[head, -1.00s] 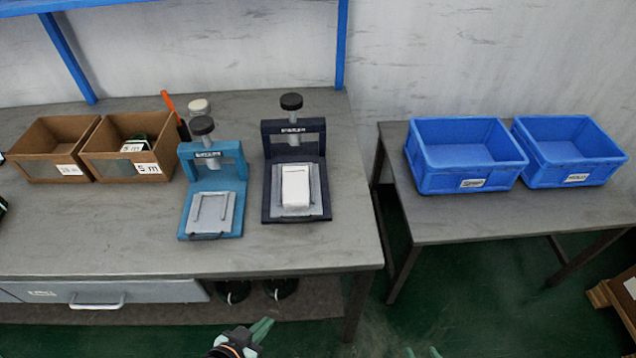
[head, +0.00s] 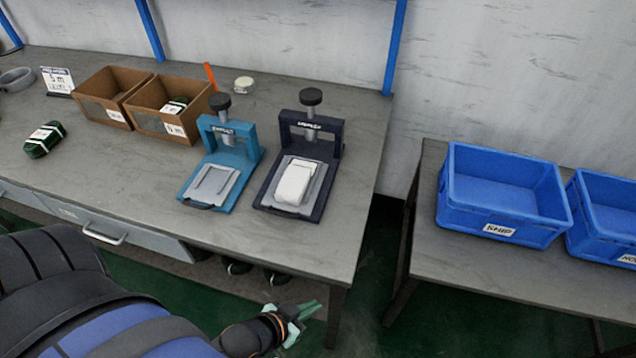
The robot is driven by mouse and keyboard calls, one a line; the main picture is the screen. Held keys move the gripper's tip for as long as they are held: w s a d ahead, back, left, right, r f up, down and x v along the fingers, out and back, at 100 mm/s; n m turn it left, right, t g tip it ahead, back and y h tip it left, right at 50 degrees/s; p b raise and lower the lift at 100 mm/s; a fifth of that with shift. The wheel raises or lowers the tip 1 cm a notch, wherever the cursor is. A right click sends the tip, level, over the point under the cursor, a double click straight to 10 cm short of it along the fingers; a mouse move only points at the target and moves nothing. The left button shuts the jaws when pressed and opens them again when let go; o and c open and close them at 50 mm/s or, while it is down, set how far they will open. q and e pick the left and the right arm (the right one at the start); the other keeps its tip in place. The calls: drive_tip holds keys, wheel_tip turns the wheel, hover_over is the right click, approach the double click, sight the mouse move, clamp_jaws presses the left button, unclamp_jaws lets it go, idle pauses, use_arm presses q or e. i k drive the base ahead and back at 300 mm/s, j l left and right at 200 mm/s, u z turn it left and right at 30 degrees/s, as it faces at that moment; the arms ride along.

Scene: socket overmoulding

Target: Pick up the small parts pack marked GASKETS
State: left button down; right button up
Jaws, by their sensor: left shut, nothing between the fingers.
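I cannot read the word GASKETS on anything in view. A dark green pack (head: 45,139) with a white label lies on the bench at the left; its lettering is too small to read. My left gripper (head: 309,311) is shut and empty, low in front of the bench edge, well away from both packs. My right gripper is out of view.
Two cardboard bins (head: 187,124) stand on the bench (head: 110,172). A light blue press (head: 229,134) and a dark press (head: 318,135) holding a white block (head: 294,182) stand right of them. Two blue crates (head: 470,219) sit on a side table (head: 450,262). A gap separates the tables.

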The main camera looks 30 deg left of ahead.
sight(292, 189)
drive_tip(key=i+l, duration=0.1)
drive_tip(key=l, duration=0.2)
drive_tip(key=i+l+u, duration=0.1)
drive_tip(key=l, duration=0.2)
drive_tip(key=i+l, duration=0.1)
drive_tip(key=l, duration=0.2)
drive_tip(key=l+u, duration=0.1)
drive_tip(key=u, duration=1.35)
